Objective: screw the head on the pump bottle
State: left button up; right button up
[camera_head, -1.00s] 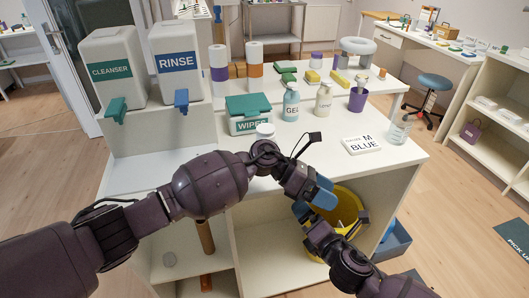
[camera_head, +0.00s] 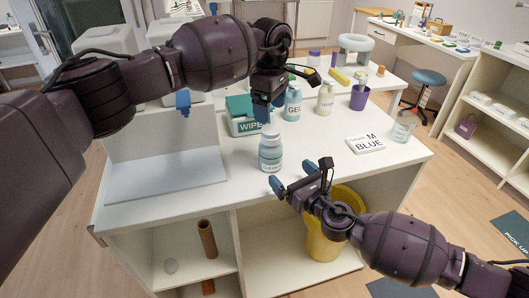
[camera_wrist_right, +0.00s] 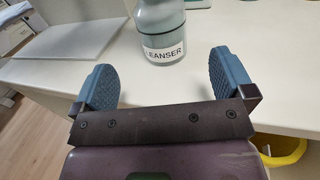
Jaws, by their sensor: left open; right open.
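The bottle labelled CLEANSER (camera_head: 270,153) stands upright near the front edge of the white counter. Its lower part also shows in the right wrist view (camera_wrist_right: 160,24), where its top is cut off. My left gripper (camera_head: 264,110) points down just above and behind the bottle's top, with its fingers open; whether it touches the bottle cannot be told. My right gripper (camera_head: 294,179) is open and empty in front of the bottle, at the counter's front edge. In the right wrist view its blue fingers (camera_wrist_right: 163,82) are wide apart, with the bottle beyond them. I cannot make out a separate pump head.
A clear beaker (camera_head: 404,126) is at the right. A yellow bin (camera_head: 322,245) is below.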

aim_at(271, 151)
pick_arm(q)
jog(key=shift+s+d+r, duration=0.1)
jog(key=shift+d, duration=0.1)
pick_arm(e)
jog(key=shift+d, duration=0.15)
jog(key=shift+x, duration=5.4)
jog(key=shift+r, duration=0.1)
